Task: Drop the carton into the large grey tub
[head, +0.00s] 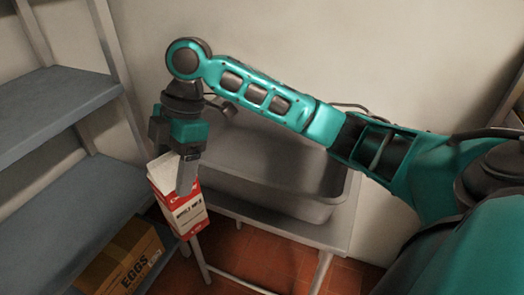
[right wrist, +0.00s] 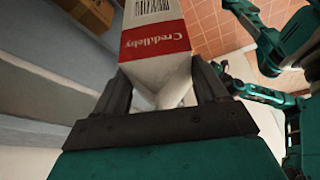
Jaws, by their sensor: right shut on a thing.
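A red and white carton (head: 181,209) is held by my right gripper (head: 186,172), whose fingers are shut on its top part. In the right wrist view the carton (right wrist: 155,42) sits between the two fingers (right wrist: 163,95), with red lettering panel and a barcode showing. In the head view it hangs slightly tilted, to the left of the large grey tub (head: 300,202) and near its front left corner, apart from the shelf. The tub stands on a light stand, and my right arm crosses over it, hiding part of its rim and inside. My left gripper is not in view.
A shelf unit with blue-grey boards (head: 60,200) stands at the left, close to the carton. A cardboard box marked EGGS (head: 122,262) sits on its low level. The tub's stand (head: 338,236) has thin legs on a red tiled floor (head: 275,260). A pale wall is behind.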

